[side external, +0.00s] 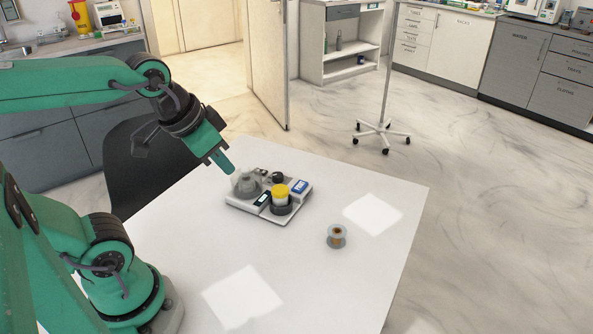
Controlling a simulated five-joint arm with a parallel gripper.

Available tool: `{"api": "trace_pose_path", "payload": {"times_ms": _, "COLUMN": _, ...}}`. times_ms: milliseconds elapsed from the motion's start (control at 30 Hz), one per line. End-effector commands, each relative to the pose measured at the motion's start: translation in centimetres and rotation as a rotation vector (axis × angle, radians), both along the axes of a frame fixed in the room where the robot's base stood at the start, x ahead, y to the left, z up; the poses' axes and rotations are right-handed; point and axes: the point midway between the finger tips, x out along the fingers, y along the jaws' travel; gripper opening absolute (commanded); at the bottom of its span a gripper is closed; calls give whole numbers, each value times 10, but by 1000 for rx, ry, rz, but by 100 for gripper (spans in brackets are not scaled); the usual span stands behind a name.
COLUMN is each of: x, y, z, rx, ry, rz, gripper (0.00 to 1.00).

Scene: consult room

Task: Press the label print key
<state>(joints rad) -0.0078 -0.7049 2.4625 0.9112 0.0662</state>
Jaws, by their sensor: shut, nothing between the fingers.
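A low white device (233,201) stands on the white table. On it are a grey part under a clear cover (246,184) at the left, a dark round knob (277,177) at the back and a cup with a yellow lid (281,191) in a dark holder. A small dark display (263,199) faces the front, and a blue-and-white panel (300,187) is at the right. I cannot tell which part is the label print key. My gripper (228,170) is shut and empty, pointing down just above and behind the clear cover; I cannot tell whether it touches it.
A small clear jar with brown contents (337,236) stands on the table (330,290) right of the device. The table's front and right are otherwise clear. A dark chair (150,165) is at its left edge. A wheeled stand (381,130) is on the floor behind.

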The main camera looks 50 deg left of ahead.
Motion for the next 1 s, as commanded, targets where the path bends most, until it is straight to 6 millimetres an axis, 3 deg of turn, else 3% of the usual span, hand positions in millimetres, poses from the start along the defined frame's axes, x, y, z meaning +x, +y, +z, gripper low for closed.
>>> {"api": "trace_pose_path", "payload": {"times_ms": 533, "x": 66, "y": 16, "z": 19, "rx": 168, "ry": 126, "rz": -345, "gripper": 0}}
{"api": "trace_pose_path", "payload": {"times_ms": 1000, "x": 133, "y": 38, "z": 13, "rx": 278, "ry": 238, "rz": -696, "gripper": 0}}
